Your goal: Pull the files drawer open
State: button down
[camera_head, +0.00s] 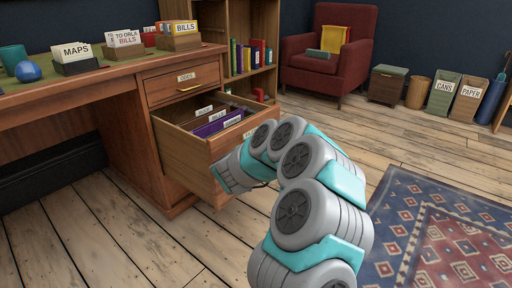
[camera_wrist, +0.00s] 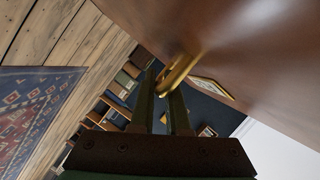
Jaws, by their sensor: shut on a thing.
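The files drawer (camera_head: 181,146) is the lower drawer of the wooden desk. It stands pulled out, with labelled hanging folders (camera_head: 217,122) showing inside. In the wrist view, its brown front (camera_wrist: 255,62) fills the upper right, with a blurred brass handle (camera_wrist: 176,76) and a label frame. My gripper (camera_wrist: 165,88) is shut on this handle, its two dark fingers reaching to it. In the head view, my grey and teal arm covers the gripper, the handle and part of the drawer front.
The odds drawer (camera_head: 185,80) above is shut. Card boxes and a blue ball (camera_head: 28,72) are on the desk top (camera_head: 75,88). A bookcase (camera_head: 254,84) and red armchair (camera_head: 318,78) stand behind. Bare floorboards and a patterned rug (camera_head: 440,235) lie to the right.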

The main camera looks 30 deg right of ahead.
jog(key=c, duration=0.9)
grip_release()
jog(key=p+v, duration=0.1)
jog(key=v, duration=0.6)
jog(key=shift+s+a, duration=0.25)
jog(key=shift+a, duration=0.05)
